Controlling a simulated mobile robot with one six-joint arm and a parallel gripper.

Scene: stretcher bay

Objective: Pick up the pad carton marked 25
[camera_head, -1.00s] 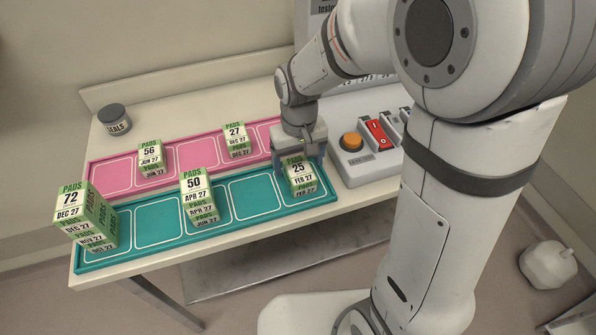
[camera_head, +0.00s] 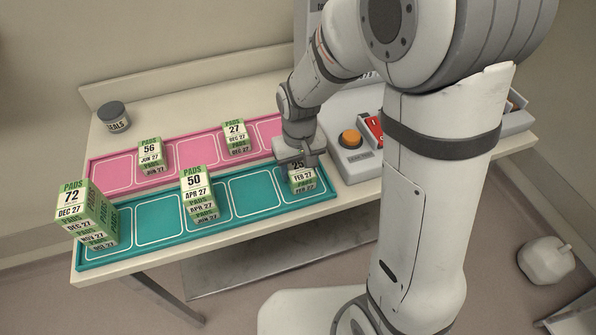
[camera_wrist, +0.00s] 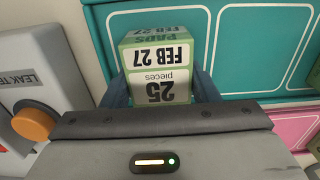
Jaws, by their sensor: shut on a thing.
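The pad carton marked 25 (camera_head: 303,177) stands at the right end of the teal tray (camera_head: 262,212), a green and white box dated FEB 27. My gripper (camera_head: 302,162) is right over it, shut on its sides, and hides part of its top. In the wrist view the carton (camera_wrist: 157,72) shows upside down between the two bluish fingers (camera_wrist: 160,90). Whether its base still touches the tray I cannot tell.
Cartons marked 72 (camera_head: 83,212) and 50 (camera_head: 198,192) stand in the teal tray. Cartons 56 (camera_head: 152,155) and 27 (camera_head: 236,136) stand in the pink tray (camera_head: 118,171). An orange button (camera_head: 350,138) is close on the right. A seals jar (camera_head: 113,117) stands back left.

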